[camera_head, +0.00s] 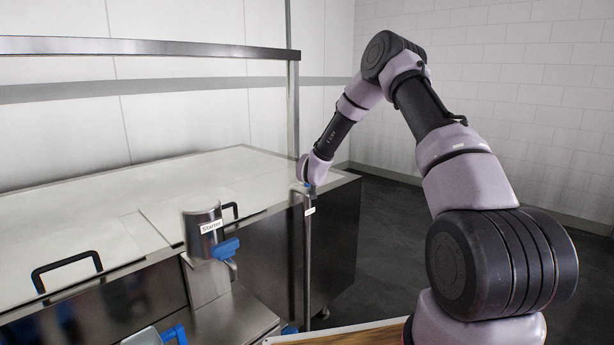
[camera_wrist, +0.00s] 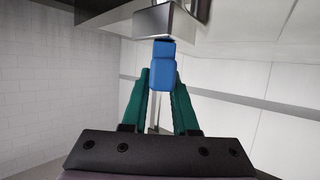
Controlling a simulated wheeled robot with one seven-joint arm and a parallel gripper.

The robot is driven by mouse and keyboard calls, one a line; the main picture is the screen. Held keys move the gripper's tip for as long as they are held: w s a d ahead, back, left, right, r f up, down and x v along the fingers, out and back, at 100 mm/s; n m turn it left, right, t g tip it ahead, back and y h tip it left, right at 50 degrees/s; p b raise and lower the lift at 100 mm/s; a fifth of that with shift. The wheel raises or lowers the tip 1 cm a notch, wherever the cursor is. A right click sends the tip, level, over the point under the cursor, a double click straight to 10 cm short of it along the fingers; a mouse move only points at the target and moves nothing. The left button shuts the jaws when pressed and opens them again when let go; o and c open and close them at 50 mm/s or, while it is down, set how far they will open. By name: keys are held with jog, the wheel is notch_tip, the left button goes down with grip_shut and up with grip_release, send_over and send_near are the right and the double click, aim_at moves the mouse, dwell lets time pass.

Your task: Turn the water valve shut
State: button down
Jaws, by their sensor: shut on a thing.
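The water valve's blue handle (camera_wrist: 163,76) shows in the wrist view below a steel block (camera_wrist: 166,20). My gripper (camera_wrist: 161,86) has its two green fingers on either side of the handle and is shut on it. In the head view my arm reaches out to the far corner of the steel vat, where my gripper (camera_head: 305,184) is small. A thin upright pipe (camera_head: 307,255) with a small white label stands there. The handle is mostly hidden by my wrist in the head view, so its angle is hard to tell.
A long steel vat (camera_head: 175,185) with flat lids and black handles fills the left. A steel canister marked Starter (camera_head: 203,229) with a blue tap (camera_head: 226,249) stands in front. A wooden-edged surface (camera_head: 340,334) lies at the bottom. Dark floor (camera_head: 385,230) is clear at right.

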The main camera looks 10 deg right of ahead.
jog(key=m+h, duration=0.2)
jog(key=m+g+h, duration=0.1)
jog(key=m+h, duration=0.1)
jog(key=h, duration=0.1)
jog(key=shift+a+r+m+g, duration=0.1)
jog(key=shift+a+m+g, duration=0.1)
jog(key=shift+m+g, duration=0.1)
jog(key=shift+d+m+g+h, duration=0.15)
jog(key=shift+m+g+h, duration=1.85)
jog(key=shift+m+h, duration=0.5)
jog(key=c, duration=0.7)
grip_release()
jog(key=v, duration=1)
jog(key=shift+s+a+r, duration=0.1)
jog(key=shift+s+a, duration=0.1)
jog(key=shift+a, duration=0.05)
